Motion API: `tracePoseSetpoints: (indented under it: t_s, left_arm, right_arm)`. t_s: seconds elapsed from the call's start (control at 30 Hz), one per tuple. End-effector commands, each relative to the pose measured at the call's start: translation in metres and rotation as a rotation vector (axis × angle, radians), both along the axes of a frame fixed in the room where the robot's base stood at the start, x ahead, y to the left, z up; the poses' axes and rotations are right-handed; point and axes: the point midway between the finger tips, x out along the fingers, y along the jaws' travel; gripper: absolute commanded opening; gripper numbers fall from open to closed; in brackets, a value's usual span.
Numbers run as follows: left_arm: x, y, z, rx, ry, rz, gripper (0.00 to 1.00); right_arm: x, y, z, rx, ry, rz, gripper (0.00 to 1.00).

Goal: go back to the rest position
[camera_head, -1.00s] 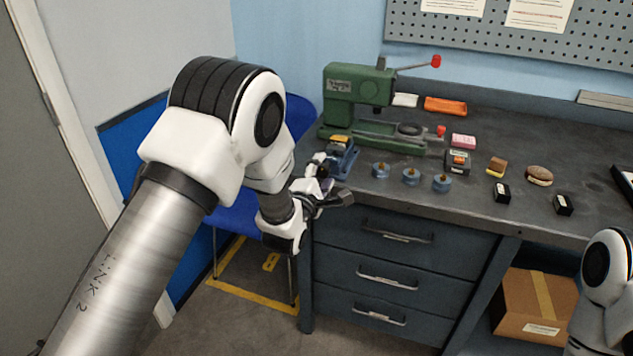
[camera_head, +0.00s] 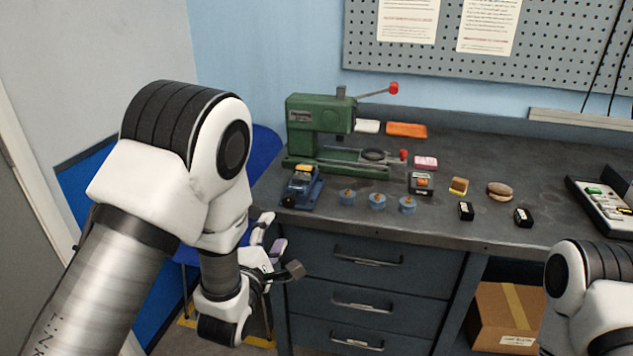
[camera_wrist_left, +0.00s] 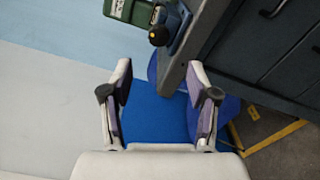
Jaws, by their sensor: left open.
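My left gripper (camera_head: 279,255) is open and empty, low in front of the bench's left front corner in the head view. In the left wrist view its two fingers (camera_wrist_left: 160,105) stand apart with only the blue chair (camera_wrist_left: 160,118) and the bench edge beyond them. My right arm (camera_head: 590,290) shows at the lower right of the head view; its gripper is out of the picture.
The bench (camera_head: 440,225) carries a green press (camera_head: 320,125), a blue clamp-like device (camera_head: 301,187), several blue round pieces (camera_head: 377,201), small blocks and a tray (camera_head: 605,207) at the right. A cardboard box (camera_head: 505,315) sits below. The blue chair (camera_head: 262,150) stands left.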

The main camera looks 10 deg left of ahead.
Motion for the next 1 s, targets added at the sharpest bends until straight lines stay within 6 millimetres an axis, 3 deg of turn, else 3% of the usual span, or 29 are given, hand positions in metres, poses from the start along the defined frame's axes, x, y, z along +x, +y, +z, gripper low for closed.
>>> tracePoseSetpoints:
  t_s: [0.07, 0.13, 0.27, 0.3, 0.37, 0.4, 0.5, 0.6, 0.7, 0.83, 1.0]
  left_arm:
    - [-0.004, 0.002, -0.013, -0.004, 0.035, 0.004, 0.6]
    - [-0.014, 0.009, -0.039, -0.015, 0.107, 0.022, 0.6]
    - [-0.064, 0.03, -0.122, 0.012, 0.377, 0.061, 0.6]
    - [-0.087, 0.036, -0.15, 0.088, 0.494, 0.05, 0.6]
    - [-0.126, 0.042, -0.19, 0.245, 0.673, -0.004, 0.6]
    - [-0.155, 0.046, -0.212, 0.366, 0.791, -0.068, 0.6]
    - [-0.231, 0.049, -0.253, 0.688, 1.047, -0.342, 0.6]
    - [-0.287, 0.048, -0.27, 0.976, 1.163, -0.705, 0.6]
    - [-0.321, 0.045, -0.274, 1.201, 1.151, -1.06, 0.6]
    - [-0.34, 0.043, -0.274, 1.367, 1.067, -1.34, 0.6]
    - [-0.34, 0.043, -0.274, 1.424, 1.021, -1.405, 0.6]
  right_arm:
    - [0.0, 0.0, 0.006, 0.0, 0.0, 0.0, 0.0]
    - [0.0, 0.0, 0.016, 0.0, 0.0, 0.0, 0.0]
    - [0.0, 0.0, 0.035, 0.0, 0.0, 0.0, 0.0]
    - [0.0, 0.0, 0.039, 0.0, 0.0, 0.0, 0.0]
    - [0.0, 0.0, 0.045, 0.0, 0.0, 0.0, 0.0]
    - [0.0, 0.0, 0.048, 0.0, 0.0, 0.0, 0.0]
    - [0.0, 0.0, 0.054, 0.0, 0.0, 0.0, 0.0]
    - [0.0, 0.0, 0.053, 0.0, 0.0, 0.0, 0.0]
    - [0.0, 0.0, 0.052, 0.0, 0.0, 0.0, 0.0]
    - [0.0, 0.0, 0.052, 0.0, 0.0, 0.0, 0.0]
    - [0.0, 0.0, 0.052, 0.0, 0.0, 0.0, 0.0]
